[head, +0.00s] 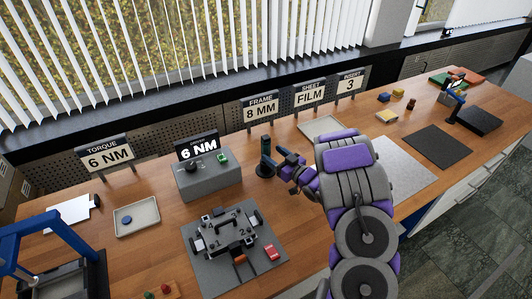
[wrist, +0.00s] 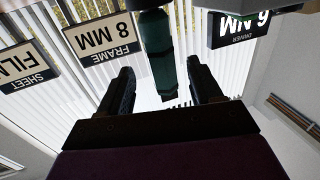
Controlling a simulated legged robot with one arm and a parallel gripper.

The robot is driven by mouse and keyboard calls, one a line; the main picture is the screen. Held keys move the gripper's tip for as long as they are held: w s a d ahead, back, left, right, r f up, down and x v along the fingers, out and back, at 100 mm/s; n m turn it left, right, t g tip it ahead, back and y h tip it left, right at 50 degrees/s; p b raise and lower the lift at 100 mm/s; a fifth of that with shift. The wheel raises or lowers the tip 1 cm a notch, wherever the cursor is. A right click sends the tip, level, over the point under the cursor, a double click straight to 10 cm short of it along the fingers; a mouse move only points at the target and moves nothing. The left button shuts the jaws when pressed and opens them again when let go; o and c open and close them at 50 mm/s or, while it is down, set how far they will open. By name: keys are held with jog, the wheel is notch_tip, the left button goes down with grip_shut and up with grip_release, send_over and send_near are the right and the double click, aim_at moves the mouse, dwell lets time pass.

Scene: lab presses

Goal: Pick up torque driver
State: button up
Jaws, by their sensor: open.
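The torque driver (head: 266,148) looks like a dark, upright cylinder on the wooden bench, right of the grey driver controller box. Its lower end sits in or on a dark round base (head: 264,170). In the wrist view the driver (wrist: 156,45) is a dark green cylinder with black parts, lying between the lines of my two fingers. My gripper (head: 283,165) is just right of the driver in the head view. In the wrist view my gripper (wrist: 160,66) is open, with visible gaps on both sides of the driver. Contact is not visible.
The controller box (head: 208,178) reading 6 NM stands close left of the driver. A grey fixture plate (head: 205,280) with a black clamp lies in front. An empty tray (head: 316,126) is behind my arm. Sign stands (head: 261,110) line the bench's back.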

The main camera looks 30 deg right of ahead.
aim_at(269, 151)
jog(key=b+x, duration=0.1)
jog(key=x, duration=0.4)
jog(key=shift+a+r, duration=0.1)
jog(key=shift+c, duration=0.5)
jog(key=c, duration=1.1)
